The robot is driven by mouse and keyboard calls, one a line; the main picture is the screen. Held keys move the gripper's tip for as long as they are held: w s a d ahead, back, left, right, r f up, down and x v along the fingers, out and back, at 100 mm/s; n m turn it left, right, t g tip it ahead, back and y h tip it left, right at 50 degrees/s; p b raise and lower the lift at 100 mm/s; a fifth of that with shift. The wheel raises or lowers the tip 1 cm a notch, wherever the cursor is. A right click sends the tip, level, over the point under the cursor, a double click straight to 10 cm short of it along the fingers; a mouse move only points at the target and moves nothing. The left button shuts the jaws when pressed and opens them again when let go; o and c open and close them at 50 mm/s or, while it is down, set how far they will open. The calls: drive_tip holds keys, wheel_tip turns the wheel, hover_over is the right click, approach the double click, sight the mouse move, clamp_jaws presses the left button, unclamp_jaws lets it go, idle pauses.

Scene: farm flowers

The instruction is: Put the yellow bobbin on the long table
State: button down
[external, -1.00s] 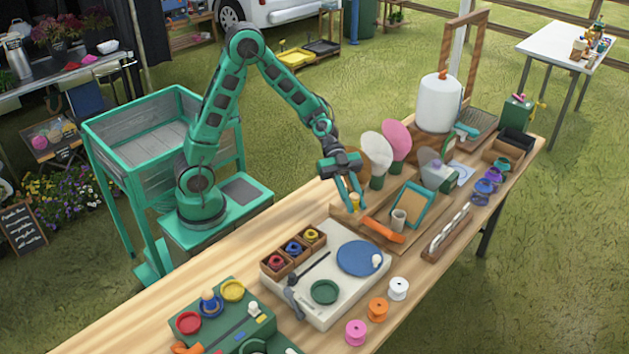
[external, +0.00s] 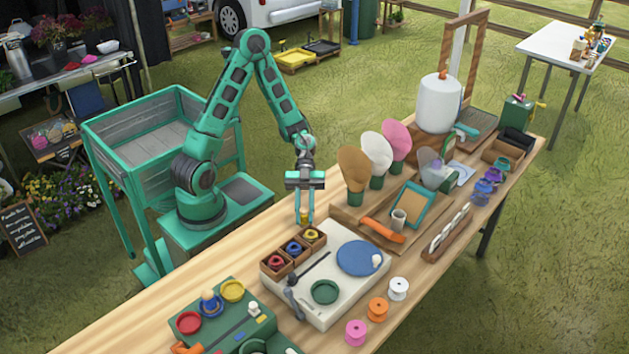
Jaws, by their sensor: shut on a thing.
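The long table (external: 232,258) is a pale wooden bench running from lower left to upper right. My gripper (external: 304,217) points down near the table's back edge, just behind the white board. Its fingers are shut on the yellow bobbin (external: 304,217), a small yellow thing between the fingertips, partly covered by them. The bobbin is low, at or just above the wood; I cannot tell whether it touches.
A white board (external: 342,303) with a small wooden box (external: 292,248) of coloured bobbins lies just in front of my gripper. Paddle-shaped things (external: 353,168) stand to the right. Pink, orange and white spools (external: 377,309) stand at the front edge. Bare wood lies left of my gripper.

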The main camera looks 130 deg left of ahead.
drive_tip(key=shift+n+t+y, duration=0.5)
drive_tip(key=shift+n+y, duration=0.2)
drive_tip(key=s+f, duration=0.3)
drive_tip(key=shift+a, duration=0.2)
drive_tip(key=shift+d+f, duration=0.1)
drive_tip(key=shift+f, duration=1.25)
drive_tip(key=c, duration=1.6)
unclamp_jaws()
drive_tip(key=shift+o, duration=0.2)
drive_tip(key=shift+v, duration=2)
